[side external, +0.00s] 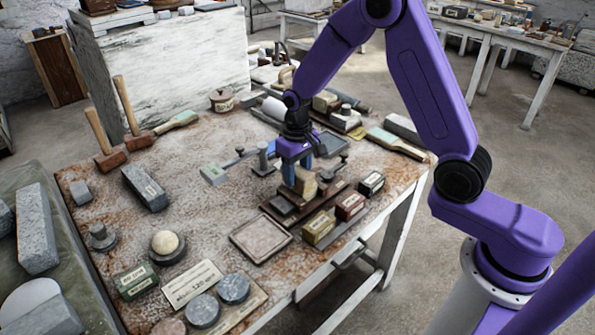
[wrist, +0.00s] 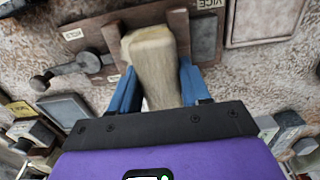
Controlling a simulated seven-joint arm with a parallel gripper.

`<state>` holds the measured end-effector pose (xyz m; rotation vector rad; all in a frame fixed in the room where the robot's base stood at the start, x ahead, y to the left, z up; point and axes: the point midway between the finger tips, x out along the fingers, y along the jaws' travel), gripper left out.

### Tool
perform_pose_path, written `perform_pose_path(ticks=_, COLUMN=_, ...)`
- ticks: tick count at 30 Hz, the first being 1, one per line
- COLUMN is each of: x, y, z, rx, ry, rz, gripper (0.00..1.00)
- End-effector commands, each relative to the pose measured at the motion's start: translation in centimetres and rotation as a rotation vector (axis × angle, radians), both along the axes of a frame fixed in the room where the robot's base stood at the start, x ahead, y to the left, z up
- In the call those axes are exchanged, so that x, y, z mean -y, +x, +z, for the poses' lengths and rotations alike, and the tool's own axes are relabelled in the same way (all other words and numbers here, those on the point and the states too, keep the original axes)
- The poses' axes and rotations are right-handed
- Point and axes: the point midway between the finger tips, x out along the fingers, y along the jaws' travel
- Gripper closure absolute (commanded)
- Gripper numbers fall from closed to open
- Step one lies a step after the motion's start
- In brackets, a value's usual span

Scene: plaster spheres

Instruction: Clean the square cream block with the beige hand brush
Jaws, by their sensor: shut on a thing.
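Small labelled boxes (side external: 349,206) stand right of the vice. A shallow square tray (side external: 261,239) lies in front. A metal clamp (side external: 263,158) is close on the left.

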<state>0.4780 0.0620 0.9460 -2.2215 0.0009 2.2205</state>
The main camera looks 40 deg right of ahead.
Motion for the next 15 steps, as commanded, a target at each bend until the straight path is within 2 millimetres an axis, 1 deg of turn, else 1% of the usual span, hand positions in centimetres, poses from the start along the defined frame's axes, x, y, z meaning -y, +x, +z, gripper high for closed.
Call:
perform_pose_path(ticks=9, x=-0.1, y=-1.9, z=0.1, rx=0.000, ry=0.000, rz=0.001, gripper=0.78)
perform_pose_path(ticks=15, x=-0.1, y=-2.3, z=0.1, rx=-0.001, ry=0.000, rz=0.001, gripper=0.78)
